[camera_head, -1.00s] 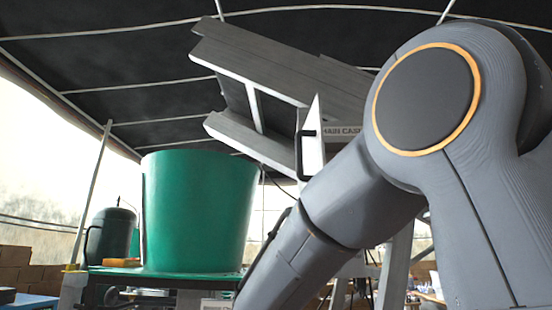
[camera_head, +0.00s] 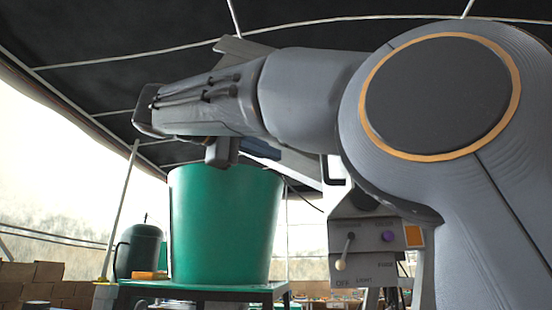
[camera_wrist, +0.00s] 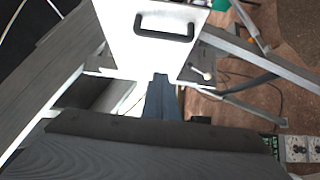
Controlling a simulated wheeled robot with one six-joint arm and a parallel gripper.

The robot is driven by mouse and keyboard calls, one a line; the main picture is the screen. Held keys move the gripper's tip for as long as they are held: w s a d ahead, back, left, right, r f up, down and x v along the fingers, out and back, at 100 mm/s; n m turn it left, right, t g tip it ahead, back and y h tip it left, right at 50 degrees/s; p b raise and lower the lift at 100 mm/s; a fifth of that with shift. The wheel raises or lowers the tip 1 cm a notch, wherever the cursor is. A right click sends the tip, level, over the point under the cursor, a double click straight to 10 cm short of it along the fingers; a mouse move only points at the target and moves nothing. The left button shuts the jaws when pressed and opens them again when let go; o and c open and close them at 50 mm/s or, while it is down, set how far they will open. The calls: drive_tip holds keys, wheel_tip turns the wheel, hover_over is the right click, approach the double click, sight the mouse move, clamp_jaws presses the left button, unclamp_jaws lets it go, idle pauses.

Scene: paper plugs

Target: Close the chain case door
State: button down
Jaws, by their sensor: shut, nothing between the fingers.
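The chain case door is a pale panel (camera_wrist: 155,50) with a black bar handle (camera_wrist: 165,26) at the top of the wrist view. In the head view, only a strip of the panel (camera_head: 335,167) shows beside my arm; earlier it stands out from the case, open. My gripper (camera_wrist: 160,78) is shut and empty. In the wrist view its tip overlaps the door's lower edge; I cannot tell whether they touch. In the head view, my arm hides most of the door and the chain case.
A green bucket (camera_head: 222,225) stands on a green table (camera_head: 195,290), below my forearm. A grey control box (camera_head: 365,250) with levers is right of it. A dark cylinder (camera_head: 137,252) stands at the left. Grey frame beams (camera_wrist: 265,66) cross the wrist view.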

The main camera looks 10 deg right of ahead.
drive_tip(key=w+d+p, duration=0.1)
drive_tip(key=d+p, duration=0.1)
drive_tip(key=d, duration=0.7)
drive_tip(key=shift+w+d+p, duration=0.2)
drive_tip(key=shift+d+p, duration=0.15)
drive_tip(key=shift+p, duration=0.05)
drive_tip(key=shift+f, duration=0.1)
